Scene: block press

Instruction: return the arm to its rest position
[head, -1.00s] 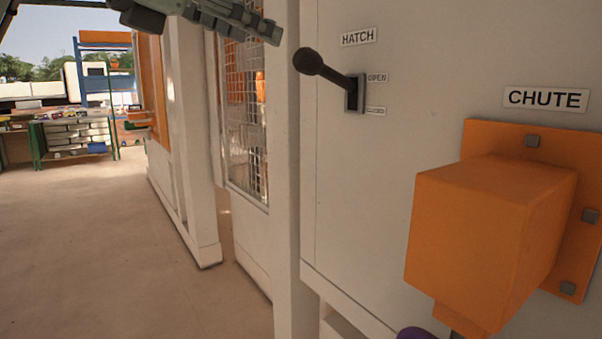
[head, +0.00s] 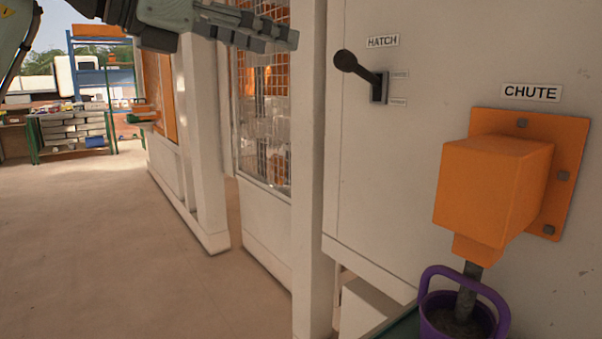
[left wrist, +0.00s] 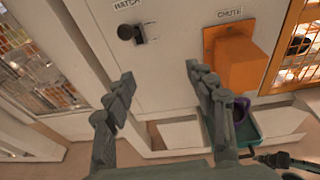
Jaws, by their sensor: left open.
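My left gripper (head: 285,35) is high in the head view, its fingers pointing right, apart from the wall. In the left wrist view its two fingers (left wrist: 160,74) are spread with nothing between them. The black hatch lever (head: 362,68) is on the pale wall under the HATCH sign, its knob tilted up and left; it also shows in the left wrist view (left wrist: 130,33). The gripper does not touch it. A dark jointed part (left wrist: 285,160) at the lower right of the left wrist view may be my right gripper; its jaws are unclear.
An orange chute (head: 490,190) juts from the wall. Grey material hangs from its mouth into a purple bucket (head: 430,318) on a green tray (head: 400,328). A mesh panel (head: 262,110) and pale posts (head: 310,200) stand left. The floor (head: 110,250) at left is clear.

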